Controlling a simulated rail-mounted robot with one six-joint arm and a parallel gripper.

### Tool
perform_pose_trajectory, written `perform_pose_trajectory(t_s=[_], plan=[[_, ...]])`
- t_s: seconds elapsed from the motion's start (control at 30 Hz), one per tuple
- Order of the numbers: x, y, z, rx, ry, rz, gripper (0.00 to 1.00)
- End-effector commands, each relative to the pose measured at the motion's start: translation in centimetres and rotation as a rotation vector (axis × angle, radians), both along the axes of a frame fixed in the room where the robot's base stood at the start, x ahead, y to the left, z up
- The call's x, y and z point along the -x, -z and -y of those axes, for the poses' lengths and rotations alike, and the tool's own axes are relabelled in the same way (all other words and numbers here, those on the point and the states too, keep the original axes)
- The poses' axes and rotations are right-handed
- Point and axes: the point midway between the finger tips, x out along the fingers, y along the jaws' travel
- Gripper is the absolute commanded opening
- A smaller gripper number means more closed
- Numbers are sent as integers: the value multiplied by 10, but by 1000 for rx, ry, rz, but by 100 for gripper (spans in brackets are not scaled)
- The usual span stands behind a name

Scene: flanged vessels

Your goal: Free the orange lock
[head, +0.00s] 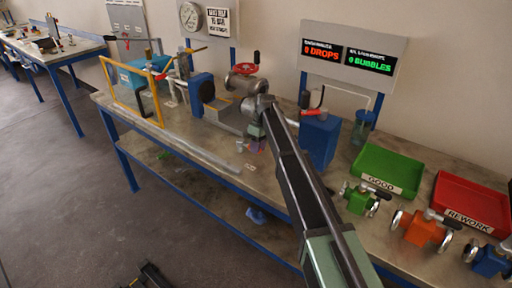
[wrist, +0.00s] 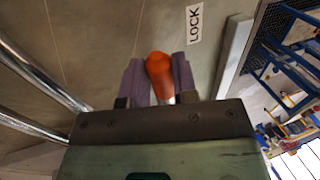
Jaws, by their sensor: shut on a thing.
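The orange lock (wrist: 160,70) shows in the wrist view as a rounded orange handle on a short metal stem. My gripper (wrist: 159,78) has its two purple fingers on either side of the handle and is shut on it. A white LOCK label (wrist: 194,24) is on the bench surface just beyond the fingers. In the head view my gripper (head: 257,147) is low over the bench, in front of the metal vessel with the red handwheel (head: 245,68). There my arm hides the orange lock.
Two polished rods (wrist: 40,75) run along the left of the wrist view. A blue block (head: 319,140) stands right of my arm. A green GOOD tray (head: 388,164), a red REWORK tray (head: 470,196) and several valves are further right. A yellow frame (head: 131,98) stands at left.

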Motion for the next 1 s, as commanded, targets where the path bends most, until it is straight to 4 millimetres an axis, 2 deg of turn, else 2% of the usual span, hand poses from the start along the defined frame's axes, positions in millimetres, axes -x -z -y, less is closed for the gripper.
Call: perform_pose_trajectory(t_s=[0.4, 0.43, 0.57, 0.6, 0.87, 1.0], plan=[[-1, 0, 1, -1, -14, 2, 0], [-2, 0, 1, -1, -14, 2, 30], [-1, 0, 1, -1, -13, 2, 50], [-1, 0, 1, 0, -12, 1, 52], [-1, -2, 1, -1, -11, 1, 52], [-4, -18, 3, -1, -10, 0, 52]])
